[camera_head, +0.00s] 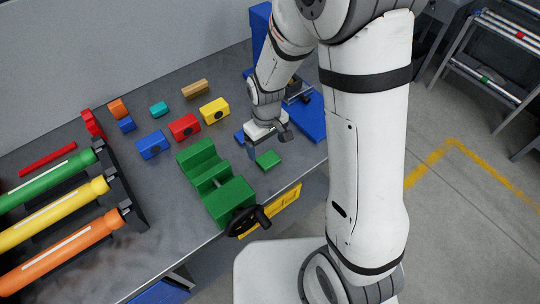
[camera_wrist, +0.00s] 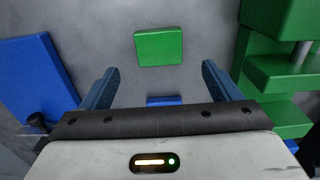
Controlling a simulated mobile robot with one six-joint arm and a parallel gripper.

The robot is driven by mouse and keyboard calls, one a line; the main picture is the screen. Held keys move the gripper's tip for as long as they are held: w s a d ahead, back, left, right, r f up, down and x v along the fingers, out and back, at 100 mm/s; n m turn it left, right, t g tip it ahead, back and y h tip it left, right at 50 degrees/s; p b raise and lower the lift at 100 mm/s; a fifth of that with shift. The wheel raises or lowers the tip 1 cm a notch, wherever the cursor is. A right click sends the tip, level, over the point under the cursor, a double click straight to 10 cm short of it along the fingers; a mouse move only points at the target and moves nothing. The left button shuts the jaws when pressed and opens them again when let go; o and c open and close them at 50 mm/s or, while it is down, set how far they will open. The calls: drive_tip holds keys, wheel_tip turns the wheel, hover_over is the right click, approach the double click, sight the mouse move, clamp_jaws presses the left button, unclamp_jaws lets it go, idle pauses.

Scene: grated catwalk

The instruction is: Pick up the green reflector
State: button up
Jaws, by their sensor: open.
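The green reflector (camera_head: 268,159) is a small flat green block lying on the grey table, right of the green vise. In the wrist view the green reflector (camera_wrist: 159,46) lies alone on the table, ahead of my fingers and roughly centred between them. My gripper (camera_head: 283,133) is above the table just behind the reflector. In the wrist view my gripper (camera_wrist: 160,82) has its two blue fingers wide apart with nothing held between them. The reflector is apart from both fingers and fully visible.
The green vise (camera_head: 212,180) with a black handwheel stands close left of the reflector; it also shows in the wrist view (camera_wrist: 285,75). A blue plate (camera_head: 310,120) lies right of my gripper. Several coloured blocks and tubes cover the table's left side. The table's front edge is near.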

sight(268, 158)
drive_tip(key=shift+s+d+f+p, duration=0.1)
drive_tip(key=shift+f+p, duration=0.3)
drive_tip(key=shift+f, duration=1.1)
drive_tip(key=shift+d+f+p, duration=0.1)
drive_tip(key=shift+f+p, duration=0.25)
drive_tip(key=shift+f, duration=1.1)
drive_tip(key=c, duration=1.1)
